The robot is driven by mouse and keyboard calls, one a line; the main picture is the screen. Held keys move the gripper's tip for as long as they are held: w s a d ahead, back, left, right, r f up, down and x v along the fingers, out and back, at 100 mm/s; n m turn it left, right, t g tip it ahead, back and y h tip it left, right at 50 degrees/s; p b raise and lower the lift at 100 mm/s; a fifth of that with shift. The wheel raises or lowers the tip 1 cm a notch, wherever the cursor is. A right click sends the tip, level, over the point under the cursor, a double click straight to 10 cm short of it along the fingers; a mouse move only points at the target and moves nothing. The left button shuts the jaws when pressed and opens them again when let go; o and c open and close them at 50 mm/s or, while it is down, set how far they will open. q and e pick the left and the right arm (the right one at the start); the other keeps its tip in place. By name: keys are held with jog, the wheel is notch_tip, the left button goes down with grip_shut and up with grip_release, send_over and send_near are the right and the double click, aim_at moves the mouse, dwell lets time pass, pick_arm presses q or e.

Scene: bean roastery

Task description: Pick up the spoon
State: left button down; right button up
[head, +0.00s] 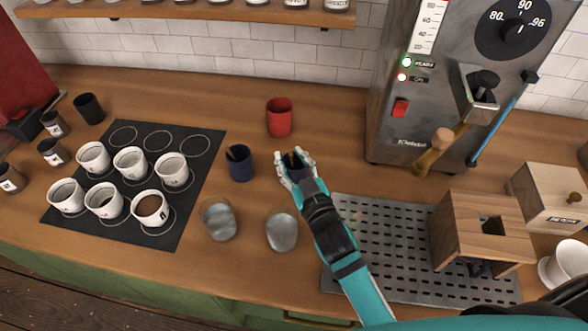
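A dark blue cup (241,166) stands on the wooden counter, left of my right gripper. My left gripper is not in view.
A red cup (279,117) stands behind my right gripper. Two metallic cups (218,219) (282,230) stand in front. Several white cups stand on a black mat (155,136) at left. A roasting machine (420,110), perforated tray (385,235) and wooden box (480,229) are at right.

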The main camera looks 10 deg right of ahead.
grip_shut()
